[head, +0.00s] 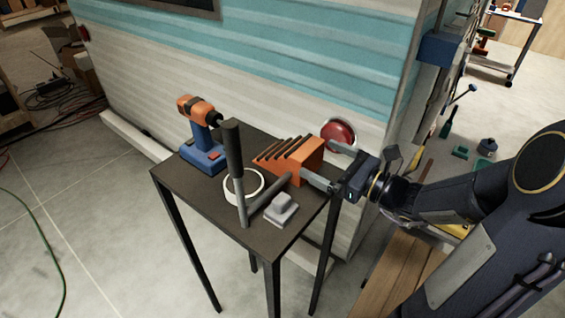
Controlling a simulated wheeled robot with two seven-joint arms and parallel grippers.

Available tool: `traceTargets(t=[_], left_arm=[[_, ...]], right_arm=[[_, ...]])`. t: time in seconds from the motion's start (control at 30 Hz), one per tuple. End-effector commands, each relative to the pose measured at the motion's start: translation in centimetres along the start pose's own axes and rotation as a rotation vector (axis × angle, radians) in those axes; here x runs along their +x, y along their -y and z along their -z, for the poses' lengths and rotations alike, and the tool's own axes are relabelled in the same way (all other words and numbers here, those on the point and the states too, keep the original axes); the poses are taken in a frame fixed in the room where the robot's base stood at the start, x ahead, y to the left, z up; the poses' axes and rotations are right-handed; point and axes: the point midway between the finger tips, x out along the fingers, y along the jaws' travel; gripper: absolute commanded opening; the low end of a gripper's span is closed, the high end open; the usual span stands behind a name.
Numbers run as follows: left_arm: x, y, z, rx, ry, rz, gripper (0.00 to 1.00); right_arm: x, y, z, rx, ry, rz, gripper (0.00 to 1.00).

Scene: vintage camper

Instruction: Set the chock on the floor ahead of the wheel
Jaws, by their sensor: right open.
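The orange ridged chock (291,158) lies on the dark small table (275,243), toward its back right edge, with its stepped slope facing left. My right gripper (318,161) reaches in from the right and is open, with one finger on the far side and one on the near side of the chock's tall right end. I cannot tell whether the fingers touch it. My left gripper is not in view. No wheel of the camper shows in this view.
On the table are a drill (203,137), a white tape ring (230,192), a dark-handled tool (234,150) and a small pale block (281,209). The camper wall (270,95) stands close behind.

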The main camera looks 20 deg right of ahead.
Motion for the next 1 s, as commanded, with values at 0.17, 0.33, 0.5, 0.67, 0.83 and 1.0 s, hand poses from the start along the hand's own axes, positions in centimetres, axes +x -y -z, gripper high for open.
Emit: traceTargets(t=[0.17,0.33,0.5,0.67,0.83,1.0], left_arm=[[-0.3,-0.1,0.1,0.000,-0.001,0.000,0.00],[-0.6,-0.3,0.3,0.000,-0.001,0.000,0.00],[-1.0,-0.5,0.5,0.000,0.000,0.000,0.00],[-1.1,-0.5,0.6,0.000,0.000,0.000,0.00],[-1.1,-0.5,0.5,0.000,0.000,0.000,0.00],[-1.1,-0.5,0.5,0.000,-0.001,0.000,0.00]], right_arm=[[1.9,0.0,0.0,0.003,0.002,-0.001,1.00],[4.0,-0.2,0.6,0.004,0.000,-0.003,1.00],[6.5,-0.2,1.0,0.000,0.001,-0.002,1.00],[7.6,-0.2,1.1,0.000,0.001,0.000,1.00],[7.6,-0.1,1.1,-0.001,0.001,0.000,1.00],[7.6,-0.1,1.1,-0.001,0.001,0.001,0.83]])
